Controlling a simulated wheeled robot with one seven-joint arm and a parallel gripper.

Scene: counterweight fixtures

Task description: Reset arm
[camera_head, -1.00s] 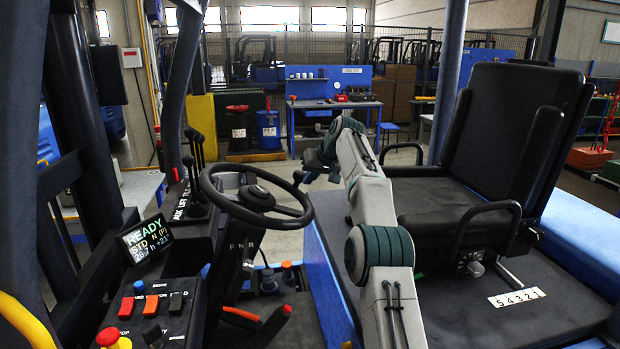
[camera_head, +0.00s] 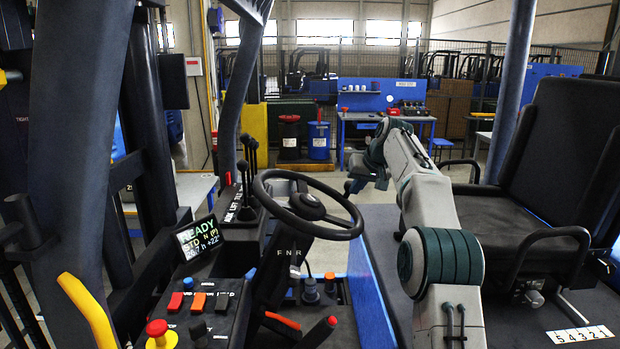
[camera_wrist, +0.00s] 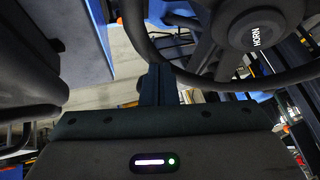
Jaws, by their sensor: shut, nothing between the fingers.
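My arm stands between the steering wheel and the seat in the head view, bent at its elbow. My gripper (camera_head: 352,187) is small there, just beyond the right side of the wheel, and its fingers are hard to make out. In the wrist view my gripper (camera_wrist: 158,70) has its two dark fingers together with nothing between them. The steering wheel (camera_head: 350,222) is close by; its rim and its HORN hub (camera_wrist: 258,36) fill the upper right of the wrist view. I cannot tell the exact gap between fingers and rim.
The black seat (camera_head: 505,211) is right of my arm. The control panel (camera_head: 205,325) with coloured buttons, a READY display (camera_head: 199,238) and levers (camera_head: 250,150) are at left. A dark pillar (camera_head: 65,150) stands near left. Behind are a blue workbench (camera_head: 390,117) and drums (camera_head: 319,140).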

